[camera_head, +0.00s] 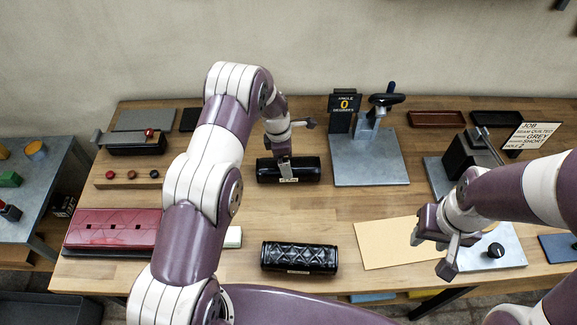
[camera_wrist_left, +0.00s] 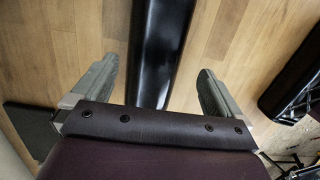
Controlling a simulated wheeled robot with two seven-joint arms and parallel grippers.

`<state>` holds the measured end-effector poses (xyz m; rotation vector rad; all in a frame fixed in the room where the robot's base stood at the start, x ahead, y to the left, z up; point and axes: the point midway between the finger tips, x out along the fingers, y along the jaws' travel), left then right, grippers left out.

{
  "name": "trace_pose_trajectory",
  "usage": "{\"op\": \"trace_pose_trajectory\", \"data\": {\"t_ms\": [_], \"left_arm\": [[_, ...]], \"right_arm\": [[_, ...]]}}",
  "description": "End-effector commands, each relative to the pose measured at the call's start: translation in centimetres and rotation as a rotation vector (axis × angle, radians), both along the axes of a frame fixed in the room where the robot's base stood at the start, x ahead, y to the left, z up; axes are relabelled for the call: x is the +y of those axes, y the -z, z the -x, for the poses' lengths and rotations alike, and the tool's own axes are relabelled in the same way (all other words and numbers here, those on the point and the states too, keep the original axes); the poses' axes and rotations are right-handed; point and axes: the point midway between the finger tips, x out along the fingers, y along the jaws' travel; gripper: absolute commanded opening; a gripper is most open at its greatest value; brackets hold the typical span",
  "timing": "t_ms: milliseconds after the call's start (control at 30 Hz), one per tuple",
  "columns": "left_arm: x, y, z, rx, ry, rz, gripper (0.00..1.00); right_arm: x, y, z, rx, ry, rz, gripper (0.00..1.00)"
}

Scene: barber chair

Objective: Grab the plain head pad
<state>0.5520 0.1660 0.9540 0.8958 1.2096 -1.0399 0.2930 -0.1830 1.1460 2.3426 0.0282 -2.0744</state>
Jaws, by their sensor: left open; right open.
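The plain head pad (camera_head: 308,172) is a smooth black roll lying on the wooden table in the middle of the head view. In the left wrist view the pad (camera_wrist_left: 160,45) runs lengthwise between the two fingers. My left gripper (camera_head: 285,170) is over the pad and pointing down. In the left wrist view its fingers (camera_wrist_left: 156,92) are open, one on each side of the pad, with gaps between. A black quilted head pad (camera_head: 300,258) lies nearer the front edge. My right gripper (camera_head: 432,253) is open and empty by the tan sheet at the right.
A grey plate with a clamp stand (camera_head: 370,170) stands right of the plain pad. A red quilted panel (camera_head: 112,230) lies front left. A tan sheet (camera_head: 388,242) lies at front right. A job card (camera_head: 530,136) stands at back right. Bare table surrounds the plain pad.

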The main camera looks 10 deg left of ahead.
Motion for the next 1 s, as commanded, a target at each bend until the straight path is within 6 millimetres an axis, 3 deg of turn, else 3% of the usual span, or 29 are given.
{"op": "trace_pose_trajectory", "data": {"t_ms": [167,300,400,667,833,867,1000], "left_arm": [[-0.2,1.8,-0.1,0.001,0.002,0.000,1.00],[-0.2,4.0,-0.2,0.002,0.002,0.000,1.00],[-0.5,5.8,-0.3,0.001,0.003,-0.001,1.00],[-0.6,6.6,-0.4,-0.001,0.003,0.000,1.00],[-0.5,6.6,-0.4,-0.002,0.004,0.000,0.48],[-0.5,6.5,-0.4,-0.002,0.004,0.000,0.43],[-0.5,6.5,-0.4,-0.002,0.004,-0.001,0.43]], "right_arm": [[0.0,-1.2,0.0,0.000,0.000,0.000,0.43],[0.0,-2.9,0.0,0.000,0.000,0.000,0.43],[0.0,-3.1,0.0,0.000,0.000,0.000,0.43],[0.0,-2.9,0.0,0.000,0.000,0.000,0.43],[0.0,-2.9,0.0,0.000,0.000,0.000,0.43],[0.0,-2.9,0.0,0.000,0.000,0.000,0.43],[0.0,-3.0,0.0,0.000,0.000,0.000,0.43]]}}
